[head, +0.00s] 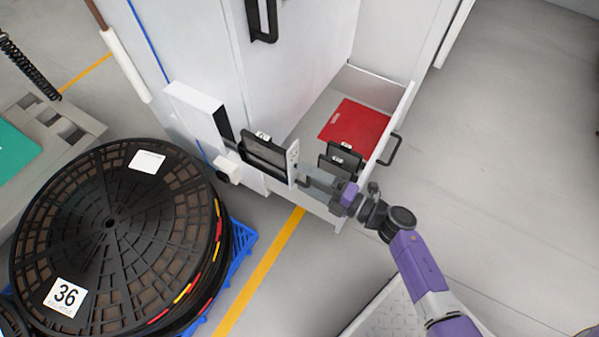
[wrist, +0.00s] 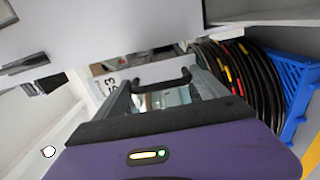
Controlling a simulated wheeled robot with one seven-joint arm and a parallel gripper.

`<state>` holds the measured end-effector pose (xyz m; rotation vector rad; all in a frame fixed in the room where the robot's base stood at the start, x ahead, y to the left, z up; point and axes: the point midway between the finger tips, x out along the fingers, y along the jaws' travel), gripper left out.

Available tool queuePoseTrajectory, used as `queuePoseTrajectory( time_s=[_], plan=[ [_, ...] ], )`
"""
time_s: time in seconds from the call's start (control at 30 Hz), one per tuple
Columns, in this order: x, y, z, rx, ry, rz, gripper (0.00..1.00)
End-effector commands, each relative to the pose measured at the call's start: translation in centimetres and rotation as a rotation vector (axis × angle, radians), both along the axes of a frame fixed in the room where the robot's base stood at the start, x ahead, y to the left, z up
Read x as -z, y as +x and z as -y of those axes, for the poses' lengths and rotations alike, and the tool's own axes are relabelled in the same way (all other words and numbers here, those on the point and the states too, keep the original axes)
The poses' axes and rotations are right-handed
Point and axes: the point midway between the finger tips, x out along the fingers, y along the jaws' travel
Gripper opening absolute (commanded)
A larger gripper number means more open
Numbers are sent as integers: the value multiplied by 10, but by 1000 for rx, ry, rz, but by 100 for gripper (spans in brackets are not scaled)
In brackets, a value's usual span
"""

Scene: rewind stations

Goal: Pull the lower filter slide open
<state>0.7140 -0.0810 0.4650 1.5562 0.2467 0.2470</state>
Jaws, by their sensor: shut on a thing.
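The filter slide (head: 265,155), a black-framed panel with a white front plate (head: 293,162), stands part-way out of a white housing (head: 200,112) on the cabinet's side. Whether it is the lower one I cannot tell. My gripper (head: 305,180) is at the front plate, shut on the slide's dark handle. In the wrist view the black handle (wrist: 160,86) lies between my two grey fingers (wrist: 162,95), in front of a pale plate. My fingers partly hide the handle in the head view.
An open drawer (head: 404,105) to the right holds a red sheet (head: 352,124) and dark labelled frames (head: 338,162), close to my wrist. A large black reel (head: 110,225) on a blue pallet (head: 240,255) stands at left. Floor at right is clear.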

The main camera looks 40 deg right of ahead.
Motion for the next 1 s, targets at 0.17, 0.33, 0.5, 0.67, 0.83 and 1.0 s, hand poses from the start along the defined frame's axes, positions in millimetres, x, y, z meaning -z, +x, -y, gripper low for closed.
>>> queuePoseTrajectory(
  time_s=[0.17, 0.33, 0.5, 0.67, 0.83, 1.0],
  plan=[
    [1, -5, 2, 2, 0, -1, 10],
    [1, -5, 2, 2, 0, -1, 10],
    [1, -5, 2, 2, 1, -1, 10],
    [1, -5, 2, 2, 1, -1, 100],
    [0, -5, 2, 1, 1, -1, 100],
    [0, -19, 6, 1, 1, -3, 100]
  ],
)
